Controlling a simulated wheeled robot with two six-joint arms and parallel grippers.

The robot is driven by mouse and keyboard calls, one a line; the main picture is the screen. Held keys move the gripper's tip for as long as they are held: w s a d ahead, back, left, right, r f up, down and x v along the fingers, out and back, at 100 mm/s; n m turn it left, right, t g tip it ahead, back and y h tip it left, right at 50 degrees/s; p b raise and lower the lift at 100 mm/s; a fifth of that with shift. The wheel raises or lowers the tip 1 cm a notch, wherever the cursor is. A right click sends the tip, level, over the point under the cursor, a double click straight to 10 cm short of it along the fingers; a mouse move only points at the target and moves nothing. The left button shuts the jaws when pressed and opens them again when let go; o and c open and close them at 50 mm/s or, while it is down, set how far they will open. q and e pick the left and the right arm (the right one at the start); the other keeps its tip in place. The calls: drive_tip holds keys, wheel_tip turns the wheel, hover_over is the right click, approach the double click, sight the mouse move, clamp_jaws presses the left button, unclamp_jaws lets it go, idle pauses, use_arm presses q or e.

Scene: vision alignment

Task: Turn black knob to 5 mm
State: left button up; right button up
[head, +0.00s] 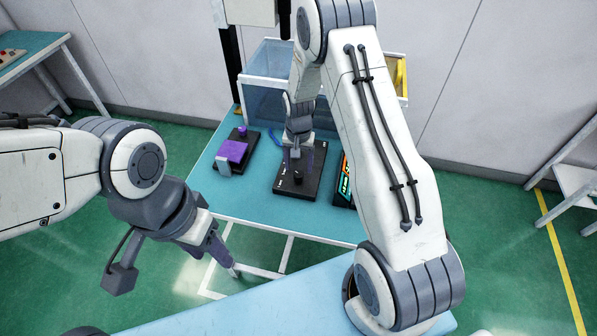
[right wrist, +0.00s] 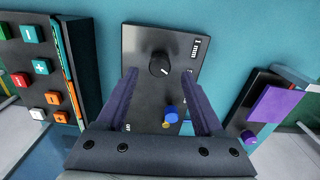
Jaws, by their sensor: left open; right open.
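The black knob (right wrist: 158,64) stands on a black panel (right wrist: 139,43) in the right wrist view. It has a small white mark on its face. A "1 mm" label (right wrist: 195,47) is at the panel's upper right; other labels are partly hidden by my fingers. A blue knob (right wrist: 171,114) sits lower on the panel. My right gripper (right wrist: 161,74) is open, its fingers on either side of the black knob and apart from it. In the head view the black knob (head: 298,176) is just in front of it. My left gripper (head: 222,250) is open and empty, off the table's front left.
A device with a purple block (head: 234,151) stands left of the panel on the blue table (head: 245,205). A keypad with colored buttons (right wrist: 40,67) stands on its other side. A clear bin (head: 265,95) is behind.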

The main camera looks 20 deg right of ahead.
sight(298, 173)
wheel_tip(298, 173, up, 7)
drive_tip(key=b, duration=0.1)
drive_tip(key=shift+f, duration=0.15)
idle(0.3)
